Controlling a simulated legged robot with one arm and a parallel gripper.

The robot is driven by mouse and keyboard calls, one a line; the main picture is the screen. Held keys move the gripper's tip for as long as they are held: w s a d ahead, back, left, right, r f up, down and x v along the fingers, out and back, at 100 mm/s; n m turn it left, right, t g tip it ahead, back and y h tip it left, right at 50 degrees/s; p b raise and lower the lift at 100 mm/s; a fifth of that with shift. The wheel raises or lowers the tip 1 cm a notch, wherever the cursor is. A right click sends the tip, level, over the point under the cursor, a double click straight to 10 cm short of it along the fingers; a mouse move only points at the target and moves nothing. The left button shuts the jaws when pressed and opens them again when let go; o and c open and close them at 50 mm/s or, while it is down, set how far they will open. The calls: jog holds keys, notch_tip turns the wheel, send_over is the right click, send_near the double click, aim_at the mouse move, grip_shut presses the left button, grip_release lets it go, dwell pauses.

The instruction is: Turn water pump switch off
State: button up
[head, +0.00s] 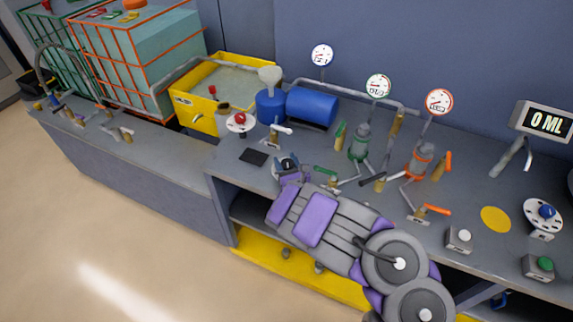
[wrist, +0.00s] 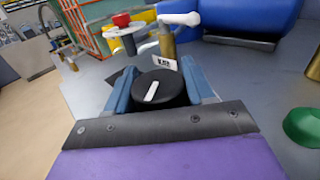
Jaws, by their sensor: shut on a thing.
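A round black rotary knob (wrist: 158,88) with a white pointer bar sits between the two blue fingers of my gripper (wrist: 155,76) in the wrist view. The fingers are shut on the knob's two sides. The pointer is tilted slightly right of straight away from me. In the head view my gripper (head: 288,168) is over the front part of the grey counter (head: 222,160), and the knob is mostly hidden by it. A small label plate (wrist: 164,62) stands just behind the knob; its text is too small to read surely.
A white valve lever (head: 277,130) and a dial with a red knob (head: 240,121) stand behind my gripper. A blue tank (head: 311,108) is behind, and a green-handled valve (head: 325,171) is close at right. Gauges and further valves fill the counter's right.

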jog(key=shift+a+n+g+y, duration=0.1)
jog(key=shift+n+g+y, duration=0.35)
jog(key=shift+y, duration=0.25)
jog(key=o, duration=0.9)
jog(key=shift+o, duration=0.4)
jog(key=shift+s, duration=0.1)
